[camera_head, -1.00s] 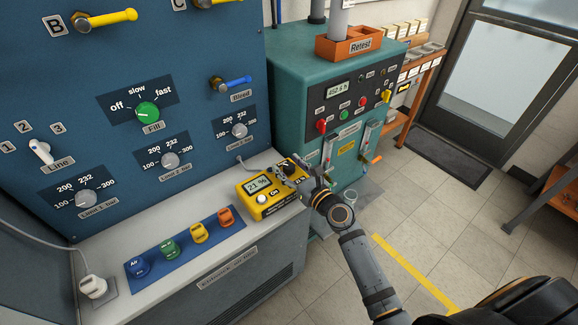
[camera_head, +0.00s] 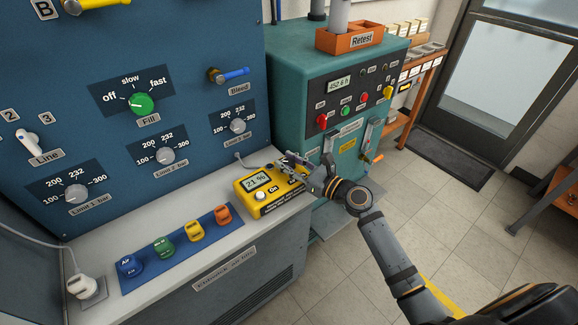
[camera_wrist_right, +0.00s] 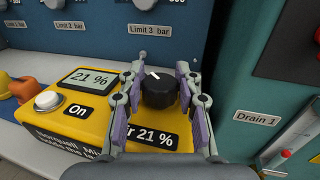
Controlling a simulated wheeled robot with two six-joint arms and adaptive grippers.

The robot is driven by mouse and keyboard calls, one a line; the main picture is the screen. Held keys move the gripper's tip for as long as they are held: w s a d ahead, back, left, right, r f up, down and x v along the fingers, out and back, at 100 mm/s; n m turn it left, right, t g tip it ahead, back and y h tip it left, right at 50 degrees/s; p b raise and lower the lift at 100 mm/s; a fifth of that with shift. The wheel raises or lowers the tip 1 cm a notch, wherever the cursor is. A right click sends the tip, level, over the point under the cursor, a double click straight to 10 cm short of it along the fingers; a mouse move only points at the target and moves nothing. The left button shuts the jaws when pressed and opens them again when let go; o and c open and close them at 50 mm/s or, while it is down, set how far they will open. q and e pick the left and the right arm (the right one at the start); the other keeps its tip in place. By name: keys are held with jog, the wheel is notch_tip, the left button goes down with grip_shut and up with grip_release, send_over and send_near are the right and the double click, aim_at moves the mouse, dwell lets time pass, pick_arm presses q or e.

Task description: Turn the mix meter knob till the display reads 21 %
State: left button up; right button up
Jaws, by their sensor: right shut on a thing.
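The yellow mix meter (camera_head: 275,205) sits on the grey ledge at the right end of the blue panel. Its display (camera_head: 257,181) reads 21 %, and the same display is sharp in the right wrist view (camera_wrist_right: 89,80). The black knob (camera_wrist_right: 159,91) has a white mark pointing up and slightly left in the wrist view. My right gripper (camera_head: 299,168) is at the meter's right side, its two fingers shut on the knob from both sides. In the head view the gripper mostly hides the knob. My left gripper is not in view.
A white On button (camera_wrist_right: 48,101) is beside the display. Coloured blocks stand on a blue strip (camera_head: 180,250) left of the meter. The blue panel (camera_head: 190,60) rises behind, and a teal cabinet (camera_head: 290,75) stands close to the right. The floor at right is mostly open.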

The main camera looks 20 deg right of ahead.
aim_at(294, 166)
jog(key=o, duration=1.2)
jog(key=shift+s+d, duration=0.15)
jog(key=v, duration=0.7)
